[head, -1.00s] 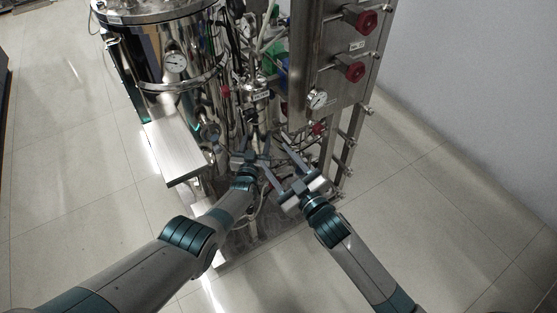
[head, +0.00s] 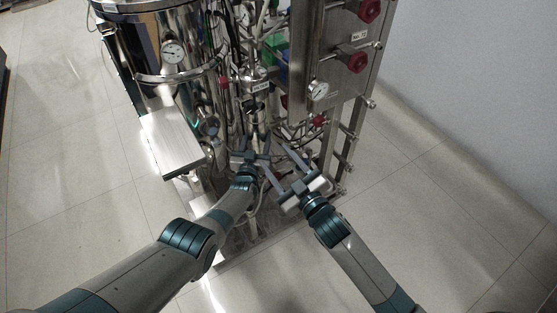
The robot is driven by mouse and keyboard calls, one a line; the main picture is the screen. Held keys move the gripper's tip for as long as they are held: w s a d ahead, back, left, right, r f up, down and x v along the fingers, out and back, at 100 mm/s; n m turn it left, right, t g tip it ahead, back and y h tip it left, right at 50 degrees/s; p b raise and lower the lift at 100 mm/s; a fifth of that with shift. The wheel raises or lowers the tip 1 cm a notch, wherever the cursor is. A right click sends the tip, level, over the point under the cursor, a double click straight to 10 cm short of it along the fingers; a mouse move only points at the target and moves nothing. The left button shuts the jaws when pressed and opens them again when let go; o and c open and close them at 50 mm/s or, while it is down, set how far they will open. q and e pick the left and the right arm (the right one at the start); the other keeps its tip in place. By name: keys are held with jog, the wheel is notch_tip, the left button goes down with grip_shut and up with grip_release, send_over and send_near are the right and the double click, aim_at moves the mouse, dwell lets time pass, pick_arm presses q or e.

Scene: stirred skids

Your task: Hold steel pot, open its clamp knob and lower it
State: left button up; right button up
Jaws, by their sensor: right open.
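A slim steel cylinder (head: 254,115) stands among the pipes in the middle of the skid, below a small white label. I cannot tell for sure whether it is the steel pot, and I cannot make out its clamp knob. My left gripper (head: 252,150) is at the lower end of this cylinder, its fingers on either side. Whether they touch or hold it is too small to tell. My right gripper (head: 274,154) is open, just right of the left one. Its fingers point up and left toward the pipework, with nothing seen between them.
A large steel vessel (head: 160,80) with a gauge (head: 172,51) stands at left, a flat metal box (head: 173,142) on its front. A steel panel (head: 335,60) with red knobs (head: 355,62) rises at right. Hoses and pipes crowd the middle. The floor (head: 70,210) in front is clear.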

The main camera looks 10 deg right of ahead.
pick_arm(q)
jog(key=shift+r, duration=0.3)
jog(key=shift+s+r+p, duration=0.1)
jog(key=shift+s+p, duration=0.65)
jog(key=shift+p, duration=0.15)
jog(key=shift+s+p, duration=1.1)
jog(key=shift+s, duration=0.3)
jog(key=p, duration=0.4)
send_near(259, 141)
jog(key=w+d, duration=0.2)
jog(key=w, duration=0.1)
jog(key=shift+d+f, duration=0.15)
jog(key=shift+f, duration=0.05)
jog(key=shift+s+f, duration=0.1)
